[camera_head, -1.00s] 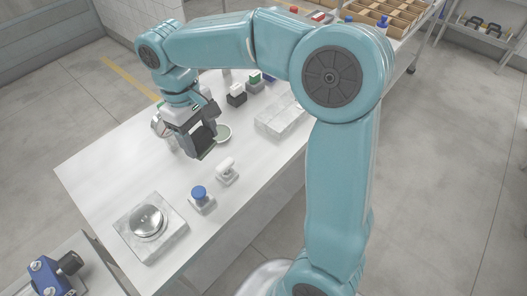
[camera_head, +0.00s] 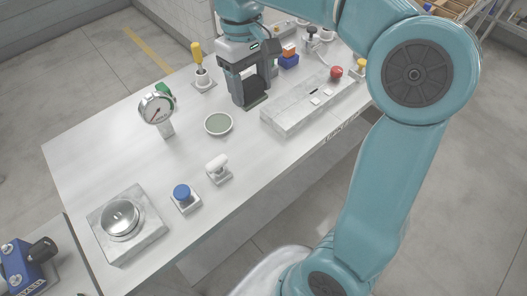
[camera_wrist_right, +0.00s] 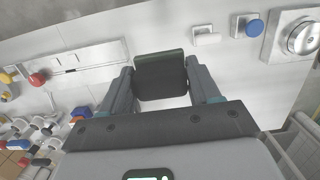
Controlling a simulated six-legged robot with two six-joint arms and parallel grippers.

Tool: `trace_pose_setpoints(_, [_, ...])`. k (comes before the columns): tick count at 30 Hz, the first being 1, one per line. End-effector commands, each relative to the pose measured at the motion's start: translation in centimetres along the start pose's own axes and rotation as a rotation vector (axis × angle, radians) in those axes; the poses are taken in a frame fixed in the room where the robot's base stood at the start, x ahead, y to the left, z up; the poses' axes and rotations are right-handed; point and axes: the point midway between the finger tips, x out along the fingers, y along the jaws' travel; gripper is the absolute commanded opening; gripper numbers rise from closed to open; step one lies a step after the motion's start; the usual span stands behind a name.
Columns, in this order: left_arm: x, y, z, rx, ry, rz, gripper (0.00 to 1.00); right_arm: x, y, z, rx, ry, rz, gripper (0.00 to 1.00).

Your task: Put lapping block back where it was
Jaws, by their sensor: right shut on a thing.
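My right gripper (camera_head: 253,92) is shut on a dark block with a green edge, which I take as the lapping block (camera_head: 257,102). In the right wrist view the block (camera_wrist_right: 161,76) sits between the two fingers (camera_wrist_right: 160,88), its green edge outward. It is over the white table, beside the back-left end of the long pale panel. I cannot tell whether it touches the table. A shallow round dish (camera_head: 218,124) with a grey-green inside lies in front and to the left of the gripper. My left gripper is not in view.
The white table (camera_head: 105,145) holds a dial gauge (camera_head: 157,108), a yellow-handled tool (camera_head: 198,62), a long pale panel (camera_head: 290,118) with a red knob (camera_head: 336,73), a white-topped piece (camera_head: 217,168), a blue knob (camera_head: 182,192) and a steel dome on a plate (camera_head: 122,218). The left table area is clear.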

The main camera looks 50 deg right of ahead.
Motion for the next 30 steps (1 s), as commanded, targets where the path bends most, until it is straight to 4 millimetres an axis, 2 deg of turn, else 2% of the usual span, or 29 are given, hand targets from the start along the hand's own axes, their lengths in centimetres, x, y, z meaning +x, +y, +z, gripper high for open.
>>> trace_pose_setpoints(3, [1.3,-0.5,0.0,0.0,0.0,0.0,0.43,0.7,0.1,0.1,0.008,0.002,-0.001,0.29])
trace_pose_setpoints(5, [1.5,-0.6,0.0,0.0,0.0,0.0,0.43,0.9,0.0,0.2,0.01,0.002,-0.001,0.29])
trace_pose_setpoints(8, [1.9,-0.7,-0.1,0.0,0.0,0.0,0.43,2.1,-0.1,0.1,0.011,-0.001,-0.001,0.29])
trace_pose_setpoints(21, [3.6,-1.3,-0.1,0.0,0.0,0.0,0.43,14.1,-0.1,-1.3,0.012,-0.004,-0.002,0.29])
trace_pose_setpoints(30, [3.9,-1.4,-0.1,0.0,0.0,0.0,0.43,17.7,0.1,-1.8,0.012,-0.003,-0.001,0.29])
